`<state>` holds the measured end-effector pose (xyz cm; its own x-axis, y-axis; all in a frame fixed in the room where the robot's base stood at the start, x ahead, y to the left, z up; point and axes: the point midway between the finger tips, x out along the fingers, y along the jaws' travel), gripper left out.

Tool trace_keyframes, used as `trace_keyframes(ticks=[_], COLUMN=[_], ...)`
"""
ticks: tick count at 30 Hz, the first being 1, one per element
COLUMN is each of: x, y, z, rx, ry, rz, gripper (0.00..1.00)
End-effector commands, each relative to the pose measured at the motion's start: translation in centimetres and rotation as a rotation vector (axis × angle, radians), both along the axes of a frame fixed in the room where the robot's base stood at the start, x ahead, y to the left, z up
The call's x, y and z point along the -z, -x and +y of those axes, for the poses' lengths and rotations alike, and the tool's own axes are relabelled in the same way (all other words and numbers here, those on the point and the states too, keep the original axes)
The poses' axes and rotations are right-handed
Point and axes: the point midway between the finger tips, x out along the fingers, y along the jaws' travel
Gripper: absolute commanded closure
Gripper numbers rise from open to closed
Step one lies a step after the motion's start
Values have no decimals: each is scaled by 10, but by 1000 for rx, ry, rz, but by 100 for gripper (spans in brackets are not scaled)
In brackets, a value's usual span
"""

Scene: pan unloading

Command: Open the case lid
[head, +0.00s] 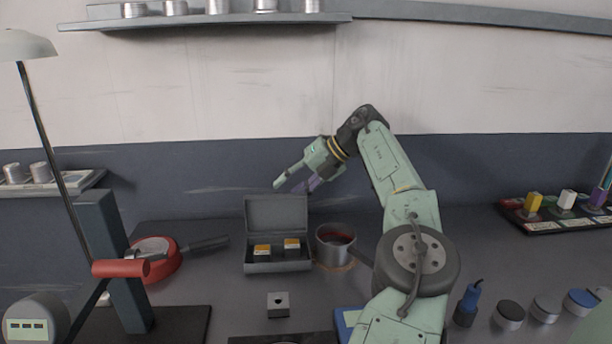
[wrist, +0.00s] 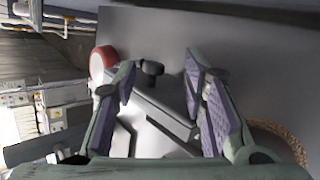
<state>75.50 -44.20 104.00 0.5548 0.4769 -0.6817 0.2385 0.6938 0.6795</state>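The small grey case (head: 277,267) sits on the dark counter with its lid (head: 275,213) standing upright at the back, so the case is open. Two yellow-and-white blocks (head: 263,250) are inside it. My gripper (head: 295,185) is above the lid, at the upper right of the case, and apart from it in the head view. In the wrist view my gripper (wrist: 160,66) has its two purple-padded fingers spread wide. A grey edge (wrist: 165,115), seemingly the lid, shows in the gap below them. Nothing is held.
A metal pot (head: 336,252) stands just right of the case. A red-rimmed pan (head: 160,264) with a dark handle (head: 207,243) lies to the left. A small grey block (head: 278,304) is in front. A shelf of tins (head: 200,22) hangs above.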

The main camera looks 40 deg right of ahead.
Motion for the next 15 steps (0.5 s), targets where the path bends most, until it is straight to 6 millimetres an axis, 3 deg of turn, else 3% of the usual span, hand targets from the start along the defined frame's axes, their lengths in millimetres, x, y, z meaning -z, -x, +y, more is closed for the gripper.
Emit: trace_keyframes(ticks=[5,15], x=[-28,-44], y=[22,38], z=[-20,-32], rx=[3,0], ry=[1,-1], rz=[-1,1], gripper=[61,61])
